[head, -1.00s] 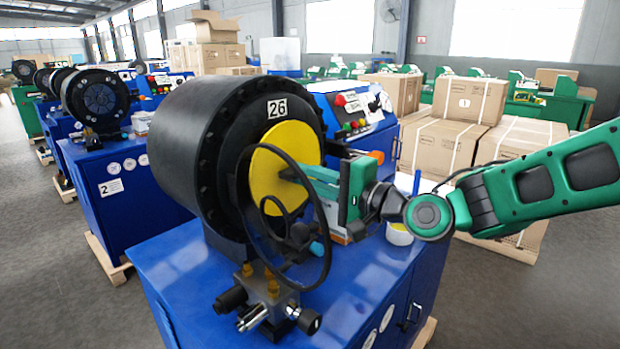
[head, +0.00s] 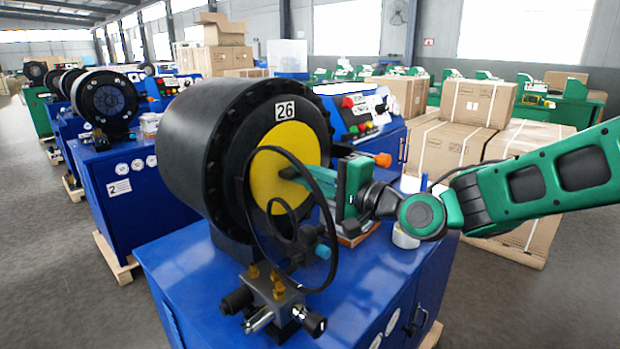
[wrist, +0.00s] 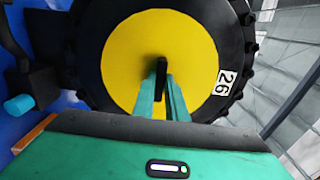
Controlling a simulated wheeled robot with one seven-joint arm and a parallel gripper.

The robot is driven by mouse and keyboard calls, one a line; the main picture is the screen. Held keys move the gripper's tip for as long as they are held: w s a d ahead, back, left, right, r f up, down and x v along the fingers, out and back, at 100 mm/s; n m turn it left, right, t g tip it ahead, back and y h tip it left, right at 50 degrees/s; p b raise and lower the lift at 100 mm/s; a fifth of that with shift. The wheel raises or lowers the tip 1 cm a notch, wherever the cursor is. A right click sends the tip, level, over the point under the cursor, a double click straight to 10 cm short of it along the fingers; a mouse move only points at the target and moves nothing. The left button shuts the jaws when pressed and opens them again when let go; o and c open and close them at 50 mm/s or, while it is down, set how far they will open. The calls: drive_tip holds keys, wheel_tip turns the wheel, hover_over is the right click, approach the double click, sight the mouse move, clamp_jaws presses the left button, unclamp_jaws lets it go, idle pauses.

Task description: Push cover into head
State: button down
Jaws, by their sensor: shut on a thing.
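The crimper head (head: 190,140), a large black cylinder marked 26, sits on a blue machine. The cover, a round yellow disc (head: 307,141), is at the head's front opening, with the black rim around it. Its exact depth is hard to judge. My gripper (head: 290,173) reaches it from the right. In the wrist view, its green fingers (wrist: 162,103) are shut on a short dark handle (wrist: 161,72) at the middle of the yellow cover (wrist: 125,60). The head's black rim (wrist: 232,50) surrounds the disc there. The handle is mostly hidden by the fingers in the head view.
A thin black ring (head: 333,240) on a stand with valves (head: 275,308) stands in front of the head, close to my gripper. A control panel (head: 355,110) is behind. A tape roll (head: 404,238) lies on the machine top. Cartons (head: 440,140) stand behind my arm.

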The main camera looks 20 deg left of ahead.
drive_tip(key=c, duration=1.7)
unclamp_jaws()
drive_tip(key=shift+a, duration=0.1)
drive_tip(key=v, duration=1.1)
drive_tip(key=shift+w+f, duration=0.1)
